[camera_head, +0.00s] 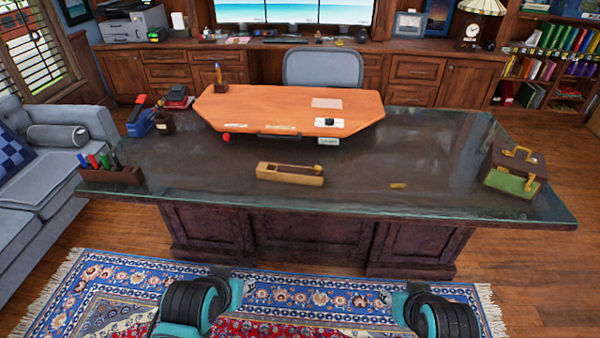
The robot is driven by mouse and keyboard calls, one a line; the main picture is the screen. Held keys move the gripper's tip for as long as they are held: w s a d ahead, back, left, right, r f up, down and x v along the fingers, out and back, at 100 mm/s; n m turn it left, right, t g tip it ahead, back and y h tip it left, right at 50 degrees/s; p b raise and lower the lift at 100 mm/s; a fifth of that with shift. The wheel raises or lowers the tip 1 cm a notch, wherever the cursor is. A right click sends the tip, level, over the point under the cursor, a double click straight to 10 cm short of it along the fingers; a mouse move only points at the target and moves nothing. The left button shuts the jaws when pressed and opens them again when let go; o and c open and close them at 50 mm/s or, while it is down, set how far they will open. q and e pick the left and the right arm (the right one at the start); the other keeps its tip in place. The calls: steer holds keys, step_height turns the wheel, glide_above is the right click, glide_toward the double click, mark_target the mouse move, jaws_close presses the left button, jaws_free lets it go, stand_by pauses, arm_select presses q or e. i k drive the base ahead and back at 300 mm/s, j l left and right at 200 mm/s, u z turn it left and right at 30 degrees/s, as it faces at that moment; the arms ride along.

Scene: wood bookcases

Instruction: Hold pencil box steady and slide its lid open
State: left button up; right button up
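The pencil box (290,176) is a long, light wooden box lying on the glass-topped desk near its front middle. A darker strip runs along its top, and a small yellowish piece shows at its right end. It is too small to tell how far the lid is open. Nothing touches the box. Black and teal parts of my two arms show at the bottom edge, in front of the desk and well short of the box. I cannot see my left or right gripper.
The dark desk (400,160) has free room around the box. A small yellow object (398,186) lies to its right. An orange raised board (270,105) stands behind. A pen holder (112,176) is at left, a brown-and-green case (512,172) at right.

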mark_target(318, 171)
steer(key=i+j, duration=0.25)
steer(key=i, duration=0.2)
steer(key=i+j+z, duration=0.1)
steer(key=i+j, duration=0.15)
steer(key=i, duration=0.2)
steer(key=i+j, duration=0.25)
steer(key=i, duration=0.15)
steer(key=z, duration=0.05)
